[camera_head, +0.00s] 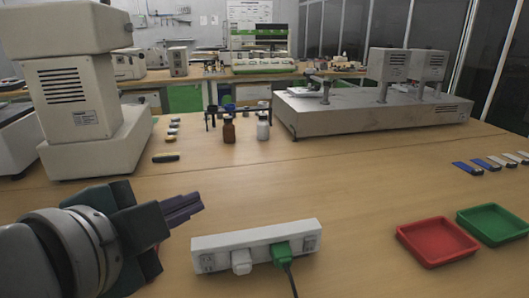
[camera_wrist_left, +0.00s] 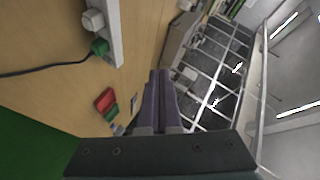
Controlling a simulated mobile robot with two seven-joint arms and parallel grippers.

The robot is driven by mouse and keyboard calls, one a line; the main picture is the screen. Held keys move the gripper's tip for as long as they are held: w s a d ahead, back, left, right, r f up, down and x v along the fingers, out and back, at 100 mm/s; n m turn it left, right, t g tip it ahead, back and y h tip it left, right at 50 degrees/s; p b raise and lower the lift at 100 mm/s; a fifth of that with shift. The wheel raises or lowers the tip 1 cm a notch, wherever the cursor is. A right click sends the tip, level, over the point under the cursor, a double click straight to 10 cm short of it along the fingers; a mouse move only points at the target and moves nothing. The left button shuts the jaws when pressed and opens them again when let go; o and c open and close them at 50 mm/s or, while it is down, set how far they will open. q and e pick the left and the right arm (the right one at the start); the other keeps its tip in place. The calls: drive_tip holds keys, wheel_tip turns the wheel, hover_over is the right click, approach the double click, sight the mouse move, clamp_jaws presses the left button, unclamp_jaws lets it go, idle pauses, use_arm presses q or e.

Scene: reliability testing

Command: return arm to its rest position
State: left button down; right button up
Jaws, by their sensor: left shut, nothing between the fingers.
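My left gripper (camera_head: 182,206) comes in from the lower left in the head view. Its purple fingers are shut with nothing between them, and they point to the right above the table. In the left wrist view the shut fingers (camera_wrist_left: 158,100) show in the middle, clear of any object. A white power strip (camera_head: 255,246) lies on the table to the right of the gripper, apart from it. It holds a white plug (camera_head: 241,262) and a green plug (camera_head: 282,254) with a dark cable. My right gripper is in neither view.
A red tray (camera_head: 437,240) and a green tray (camera_head: 495,223) sit at the right. A large beige machine (camera_head: 80,105) stands behind my left arm. A brown bottle (camera_head: 229,131) and a white bottle (camera_head: 263,129) stand mid-table near a grey bench device (camera_head: 370,112). The table's centre is clear.

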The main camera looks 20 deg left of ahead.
use_arm(q)
drive_tip(key=shift+s+a+r, duration=0.1)
drive_tip(key=shift+r, duration=0.15)
idle(0.3)
drive_tip(key=s+d+r+n+g+h+p, duration=0.1)
drive_tip(key=s+d+r+n+g+p, duration=0.15)
drive_tip(key=s+n+g+p, duration=0.35)
drive_tip(key=s+d+r+n+g+h+p, duration=0.1)
drive_tip(key=s+r+n+g+p, duration=0.25)
drive_tip(key=s+p, duration=0.55)
wheel_tip(320, 180, up, 34)
drive_tip(key=p, duration=3.4)
drive_tip(key=shift+s+a+r+m, duration=0.2)
drive_tip(key=shift+s+m, duration=0.2)
drive_tip(key=shift+m, duration=0.05)
